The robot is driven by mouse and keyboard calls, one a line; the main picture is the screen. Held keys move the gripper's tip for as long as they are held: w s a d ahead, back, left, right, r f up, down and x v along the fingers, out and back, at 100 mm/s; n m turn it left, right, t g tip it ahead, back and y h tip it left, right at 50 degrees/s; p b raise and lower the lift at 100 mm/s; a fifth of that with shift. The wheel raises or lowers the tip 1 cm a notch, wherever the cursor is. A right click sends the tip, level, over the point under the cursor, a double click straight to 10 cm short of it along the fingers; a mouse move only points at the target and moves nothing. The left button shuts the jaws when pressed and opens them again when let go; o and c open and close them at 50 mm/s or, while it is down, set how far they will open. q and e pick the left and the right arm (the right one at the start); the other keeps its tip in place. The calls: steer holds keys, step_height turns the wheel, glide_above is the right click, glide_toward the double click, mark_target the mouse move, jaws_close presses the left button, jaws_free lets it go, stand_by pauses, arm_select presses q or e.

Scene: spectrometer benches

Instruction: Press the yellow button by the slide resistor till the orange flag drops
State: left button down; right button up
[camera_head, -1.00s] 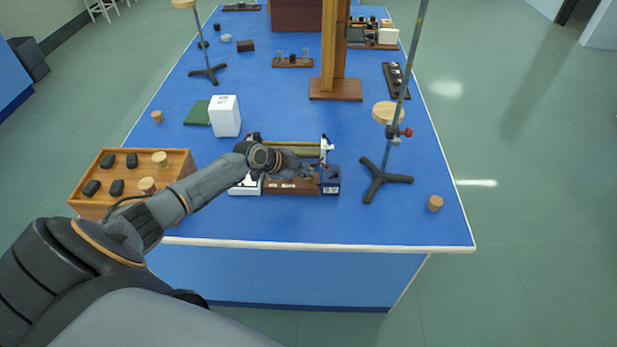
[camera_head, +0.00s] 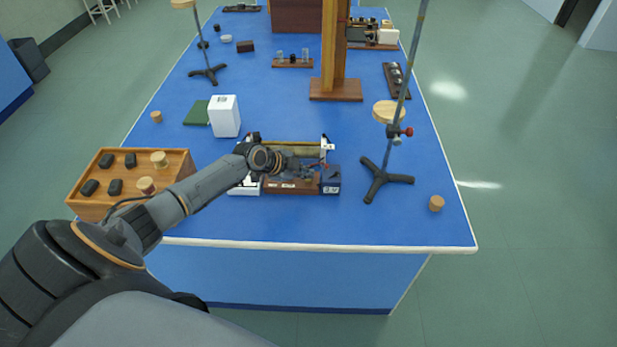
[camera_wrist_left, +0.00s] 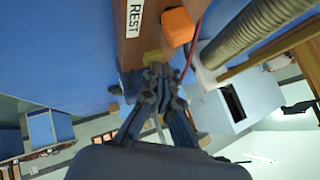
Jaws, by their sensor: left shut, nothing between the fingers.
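The slide resistor (camera_head: 300,148) lies along the near part of the blue bench in the head view; its ribbed coil (camera_wrist_left: 245,30) shows at upper right in the left wrist view. The yellow button (camera_wrist_left: 152,58) sits on a wooden base, partly hidden behind my fingertips. In the head view my left gripper (camera_head: 318,168) is over the wooden base (camera_head: 290,187). My right gripper is out of view.
A blue block (camera_head: 331,181) ends the base at right. A stand (camera_head: 384,180) with a rod is close to its right. A wooden tray (camera_head: 83,205) is at left, and a white box (camera_head: 225,117) stands behind the arm. The bench's front right is mostly clear.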

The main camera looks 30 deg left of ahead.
arm_select(q)
steer(key=shift+r, duration=0.1)
steer(key=shift+r+p, duration=0.5)
steer(key=shift+r, duration=0.25)
steer(key=shift+r+p, duration=1.65)
steer(key=shift+r, duration=0.9)
